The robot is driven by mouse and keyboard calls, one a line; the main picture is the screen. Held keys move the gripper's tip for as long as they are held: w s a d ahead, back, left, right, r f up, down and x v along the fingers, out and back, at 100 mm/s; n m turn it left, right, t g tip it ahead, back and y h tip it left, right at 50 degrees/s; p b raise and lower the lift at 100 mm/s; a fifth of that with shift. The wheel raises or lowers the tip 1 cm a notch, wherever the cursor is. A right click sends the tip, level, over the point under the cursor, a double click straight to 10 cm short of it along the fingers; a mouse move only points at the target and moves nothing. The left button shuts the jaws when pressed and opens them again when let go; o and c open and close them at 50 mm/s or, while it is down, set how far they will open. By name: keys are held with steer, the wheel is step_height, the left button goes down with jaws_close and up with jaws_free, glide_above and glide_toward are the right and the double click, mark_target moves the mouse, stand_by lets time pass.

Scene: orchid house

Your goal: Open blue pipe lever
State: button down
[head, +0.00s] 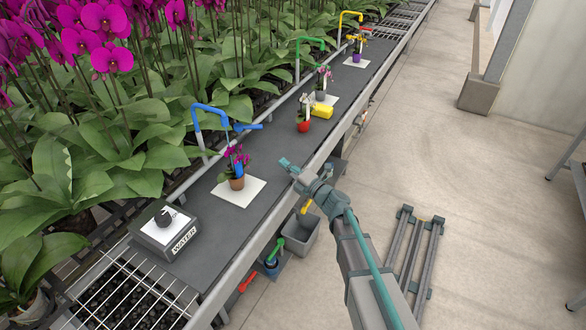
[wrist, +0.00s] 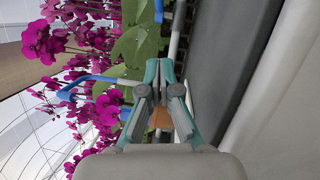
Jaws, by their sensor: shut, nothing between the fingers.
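The blue pipe (head: 208,108) is a bent tube rising at the planted side of the dark bench. Its blue lever (head: 249,127) sticks out to the right, above a small potted orchid (head: 237,182) on a white square. My gripper (head: 287,163) is over the bench's right edge, right of and nearer than the lever, and apart from it. Its fingers are together with nothing between them. In the wrist view, the closed fingertips (wrist: 158,66) point along the bench, and the blue pipe (wrist: 82,83) shows to their left among leaves. The lever is not clear there.
A grey WATER box (head: 165,228) with a black knob stands at the near bench end. A green pipe (head: 310,42) and a yellow pipe (head: 350,15) stand farther along, with small pots and a yellow object (head: 322,108). Dense orchids border the left. The right floor is mostly clear.

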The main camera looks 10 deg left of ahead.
mark_target(261, 128)
steer(key=p+x, duration=0.1)
steer(key=x, duration=1.3)
steer(key=shift+p, duration=0.35)
steer(key=w, duration=0.2)
steer(key=w+a, duration=0.1)
steer(key=shift+r+p, duration=0.35)
steer(key=shift+w+r, duration=0.1)
steer(key=shift+w, duration=0.4)
steer(key=shift+w, duration=0.2)
steer(key=shift+w+a+p, duration=0.15)
steer(key=shift+w+p, duration=0.85)
steer(key=shift+w, duration=0.75)
steer(key=shift+w+a+p, duration=0.3)
steer(key=shift+w, duration=0.6)
steer(key=shift+w+a, duration=0.55)
steer(key=shift+w, duration=0.15)
